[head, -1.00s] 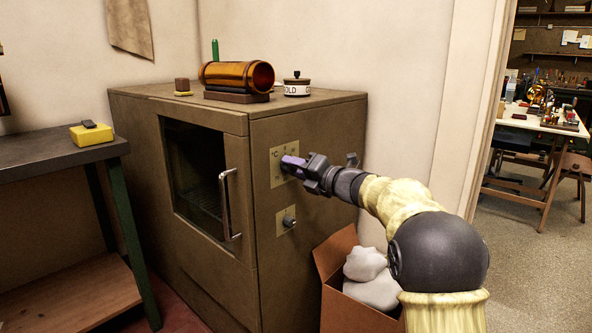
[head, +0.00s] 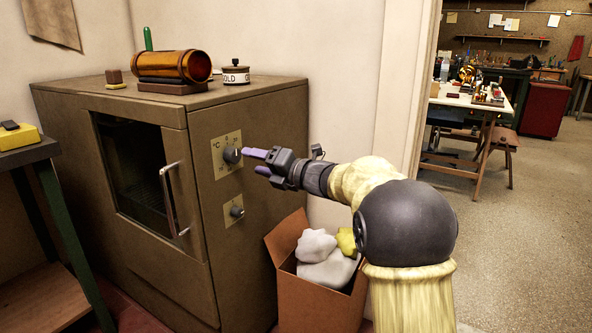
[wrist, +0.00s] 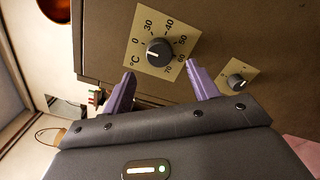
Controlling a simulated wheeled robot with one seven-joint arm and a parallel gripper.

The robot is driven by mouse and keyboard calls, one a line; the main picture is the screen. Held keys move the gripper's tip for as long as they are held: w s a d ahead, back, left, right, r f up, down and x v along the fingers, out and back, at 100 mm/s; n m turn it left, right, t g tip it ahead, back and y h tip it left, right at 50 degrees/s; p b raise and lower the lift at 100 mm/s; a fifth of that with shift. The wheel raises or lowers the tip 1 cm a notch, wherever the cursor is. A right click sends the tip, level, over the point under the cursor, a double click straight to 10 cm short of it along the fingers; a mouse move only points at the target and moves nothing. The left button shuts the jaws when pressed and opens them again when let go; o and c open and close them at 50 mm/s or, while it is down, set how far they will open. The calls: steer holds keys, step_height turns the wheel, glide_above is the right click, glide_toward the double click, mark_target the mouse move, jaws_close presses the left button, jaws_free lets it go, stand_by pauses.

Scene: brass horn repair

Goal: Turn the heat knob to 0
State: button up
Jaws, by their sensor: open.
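The heat knob (head: 231,155) is a round black knob on a pale °C dial plate (head: 219,166) on the right side of the brown oven (head: 255,117). My gripper (head: 255,162) has purple fingers and is just right of the knob in the head view. In the wrist view my open fingers (wrist: 160,74) are spread below the knob, apart from it, with nothing between them.
A second, smaller knob (head: 236,211) is below the dial. A cardboard box (head: 311,299) with pale lumps stands below my arm.

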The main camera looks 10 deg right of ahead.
steer(key=p+v, duration=0.2)
steer(key=v, duration=0.9)
steer(key=shift+s+d, duration=0.1)
